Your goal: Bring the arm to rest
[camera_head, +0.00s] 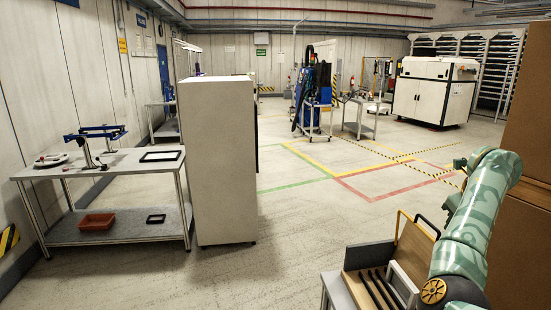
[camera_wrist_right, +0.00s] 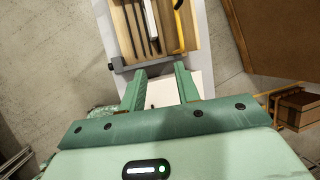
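My right arm (camera_head: 470,230) comes in at the right of the head view, green and bent, reaching down past the bottom edge. The fingers point toward the near end of a wooden tray (camera_wrist_right: 120,25) holding dark strips and a white bar. Whether they touch the tray's grey end piece (camera_wrist_right: 150,65) I cannot tell. My left arm and gripper are not in view.
In the head view the wooden tray (camera_head: 353,287) sits on a small table beside my right arm. Brown panels (camera_head: 528,130) stand close at the right. A tall white cabinet (camera_head: 217,160) and a workbench (camera_head: 120,163) stand left. The middle floor is clear.

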